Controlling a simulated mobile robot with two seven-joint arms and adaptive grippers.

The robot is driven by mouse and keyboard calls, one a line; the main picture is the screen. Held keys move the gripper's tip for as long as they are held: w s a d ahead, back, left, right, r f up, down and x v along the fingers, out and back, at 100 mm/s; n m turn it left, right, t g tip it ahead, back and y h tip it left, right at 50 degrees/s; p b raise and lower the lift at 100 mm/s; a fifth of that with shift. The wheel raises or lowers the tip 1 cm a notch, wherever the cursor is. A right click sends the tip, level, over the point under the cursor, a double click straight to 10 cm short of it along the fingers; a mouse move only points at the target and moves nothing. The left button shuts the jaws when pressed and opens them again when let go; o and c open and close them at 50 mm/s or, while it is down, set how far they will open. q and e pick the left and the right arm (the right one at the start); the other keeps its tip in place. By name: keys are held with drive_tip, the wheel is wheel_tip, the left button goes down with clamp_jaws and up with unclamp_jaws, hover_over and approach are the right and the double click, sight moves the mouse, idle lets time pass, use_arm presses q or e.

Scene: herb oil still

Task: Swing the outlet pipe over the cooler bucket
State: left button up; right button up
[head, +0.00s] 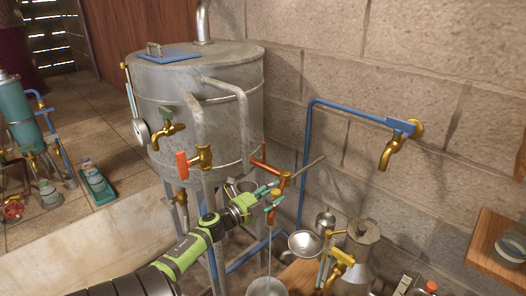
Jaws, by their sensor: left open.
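A copper-orange outlet pipe (261,166) comes off the lower right side of the grey metal tank (188,75). It ends in a joint with a thin grey rod (309,168) pointing up right and a short downward spout. A thin pale line runs down from the spout towards a grey metal bucket (266,288), cut by the bottom edge; I take this as the cooler bucket, but cannot be sure. My left gripper (268,196) is open beside the pipe's joint, with its teal fingertips close to it; contact is unclear. My right gripper is not in view.
A metal funnel (305,244), a brass tap (340,268) and a metal pot (361,250) crowd the lower right. A blue wall pipe (305,150) leads to a brass tap (390,151). A wooden shelf (490,257) juts in at right.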

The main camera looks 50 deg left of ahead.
use_arm(q)
drive_tip(key=s, duration=1.2)
drive_tip(key=shift+d, duration=0.15)
